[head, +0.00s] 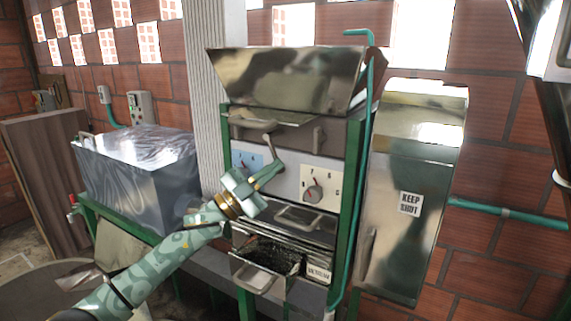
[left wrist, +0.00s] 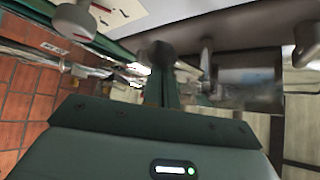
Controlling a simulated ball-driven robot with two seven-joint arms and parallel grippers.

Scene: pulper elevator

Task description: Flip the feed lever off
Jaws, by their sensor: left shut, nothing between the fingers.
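My right gripper is not in view.
A steel hopper (head: 290,78) sits above. An open drawer (head: 262,278) juts out below. A tall steel panel (head: 408,250) stands at right.

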